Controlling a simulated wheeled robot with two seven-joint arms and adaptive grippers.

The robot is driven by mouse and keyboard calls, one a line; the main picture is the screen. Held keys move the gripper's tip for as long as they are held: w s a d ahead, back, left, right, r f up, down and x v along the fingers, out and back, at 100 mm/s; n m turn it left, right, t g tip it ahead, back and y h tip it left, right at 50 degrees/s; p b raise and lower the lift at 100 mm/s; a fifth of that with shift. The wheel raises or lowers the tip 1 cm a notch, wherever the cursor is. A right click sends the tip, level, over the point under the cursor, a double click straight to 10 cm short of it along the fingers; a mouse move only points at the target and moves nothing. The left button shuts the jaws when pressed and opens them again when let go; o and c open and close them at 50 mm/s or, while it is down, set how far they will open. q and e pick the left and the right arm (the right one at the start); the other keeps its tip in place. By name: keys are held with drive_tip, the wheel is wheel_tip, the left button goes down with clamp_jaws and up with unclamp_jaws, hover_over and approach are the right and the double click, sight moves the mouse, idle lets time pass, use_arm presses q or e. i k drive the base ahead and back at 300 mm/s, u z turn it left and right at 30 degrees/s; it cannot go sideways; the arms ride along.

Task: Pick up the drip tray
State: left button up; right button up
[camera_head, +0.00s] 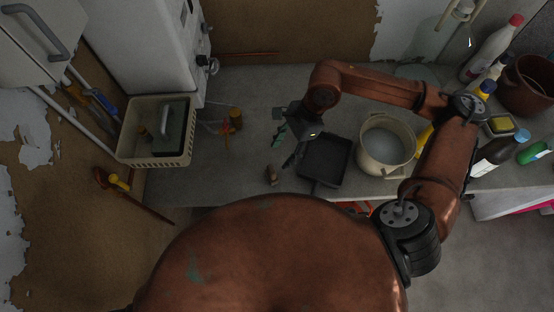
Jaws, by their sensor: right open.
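The drip tray appears to be the shallow black square tray (326,161) lying on the grey worktop in the middle of the view. My right gripper (284,149) reaches in from the right over the worktop, at the left side of the tray. Its fingers point down and left, spread apart, with nothing seen between them. One finger lies close to the tray's left edge; I cannot tell whether they touch. My left gripper is not in view.
A cream pot (386,145) stands just right of the tray. A cream basket (155,155) is at the left. Small brown items (271,175) lie near the front edge. Several bottles (493,48) crowd the right. The worktop (190,188) is clear at front left.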

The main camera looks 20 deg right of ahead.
sight(324, 161)
drive_tip(key=z, duration=1.35)
